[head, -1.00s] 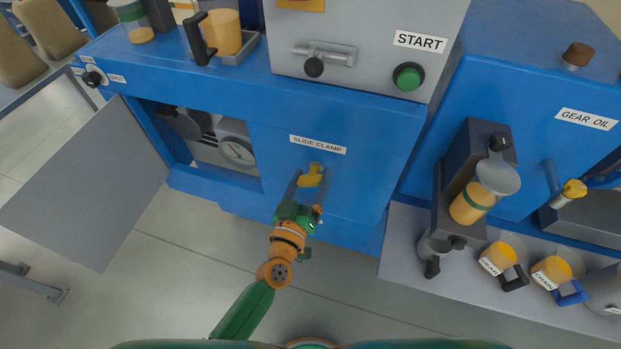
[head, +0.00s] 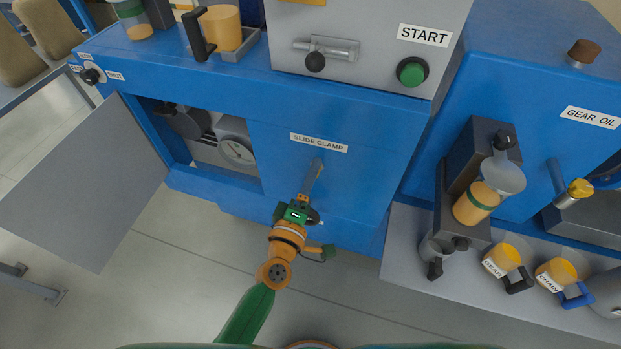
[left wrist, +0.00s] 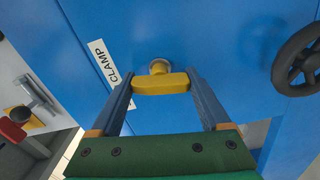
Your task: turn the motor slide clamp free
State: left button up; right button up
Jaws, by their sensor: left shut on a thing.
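The slide clamp is a yellow bar handle (left wrist: 158,84) on a round metal boss, on the blue machine front below the SLIDE CLAMP label (head: 319,143). In the left wrist view the bar spans between the two fingers, one at each end. My left gripper (head: 315,174) is shut on this handle, which the fingers mostly hide in the head view. The gripper also shows in the left wrist view (left wrist: 160,88). My right gripper is not in view.
A dark handwheel (left wrist: 299,60) shows at right in the wrist view. A grey shelf (head: 405,230) with cups juts out at right. Floor below is clear.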

pick_arm(q)
jog(key=shift+f+n, duration=0.1)
jog(key=shift+n, duration=0.9)
jog(key=o, duration=1.2)
jog(key=v, duration=0.7)
jog(key=shift+b, duration=0.4)
